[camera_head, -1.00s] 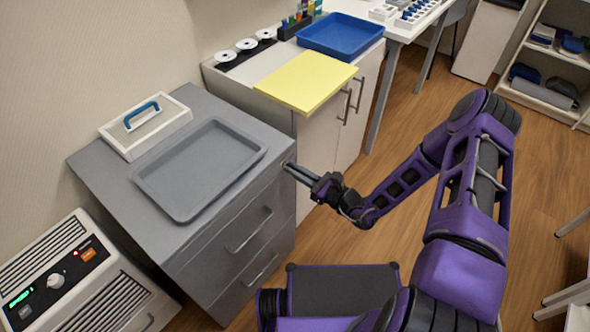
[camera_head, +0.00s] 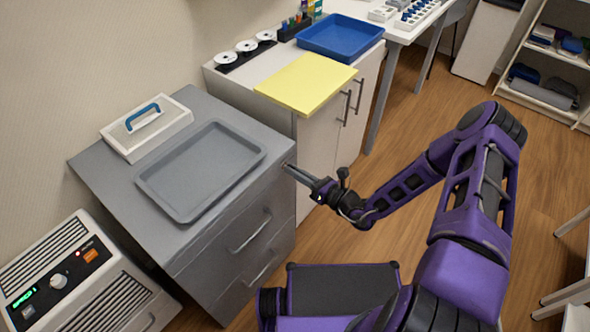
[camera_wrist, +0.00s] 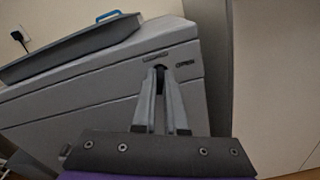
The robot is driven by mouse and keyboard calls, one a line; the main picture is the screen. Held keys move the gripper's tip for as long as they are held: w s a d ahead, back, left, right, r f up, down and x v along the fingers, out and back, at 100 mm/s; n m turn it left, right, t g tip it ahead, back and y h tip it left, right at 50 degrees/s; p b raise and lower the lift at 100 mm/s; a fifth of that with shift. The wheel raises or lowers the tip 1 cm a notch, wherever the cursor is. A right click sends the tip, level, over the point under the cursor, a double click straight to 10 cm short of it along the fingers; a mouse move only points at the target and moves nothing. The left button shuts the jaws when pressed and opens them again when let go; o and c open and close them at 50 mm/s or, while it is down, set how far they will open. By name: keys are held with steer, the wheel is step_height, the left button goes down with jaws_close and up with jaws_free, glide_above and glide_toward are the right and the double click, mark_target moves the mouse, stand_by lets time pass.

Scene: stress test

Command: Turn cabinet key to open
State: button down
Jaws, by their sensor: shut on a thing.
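The grey cabinet (camera_head: 105,187) with drawers stands at left in the head view; its front face (camera_wrist: 90,105) fills much of the wrist view. My gripper (camera_head: 286,167) reaches the upper right corner of that front. In the wrist view my gripper's fingertips (camera_wrist: 160,73) are close together on a small dark key (camera_wrist: 159,70) at the lock. The fingers hide most of the key, so its exact angle cannot be told. Two small dark labels are by the lock, one above (camera_wrist: 156,57) and one to the right (camera_wrist: 185,64); their text is blurred.
A grey tray (camera_head: 200,170) and a white lidded box (camera_head: 146,130) with a blue handle lie on the cabinet. A white cabinet (camera_head: 318,145) with a yellow board (camera_head: 306,82) overhanging its front stands beside it. A heater-like unit (camera_head: 75,275) is at lower left. Wooden floor is open at right.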

steer(key=m+p, duration=0.1)
steer(key=m, duration=0.5)
steer(key=shift+m, duration=0.3)
steer(key=m, duration=0.3)
steer(key=shift+m+p, duration=0.35)
steer(key=shift+m, duration=1.45)
steer(key=shift+f+m, duration=0.1)
steer(key=shift+m, duration=0.2)
steer(key=c, duration=1)
jaws_free()
steer(key=shift+o, duration=0.2)
steer(key=v, duration=1.7)
steer(key=shift+d, duration=0.2)
steer(key=shift+s, duration=0.15)
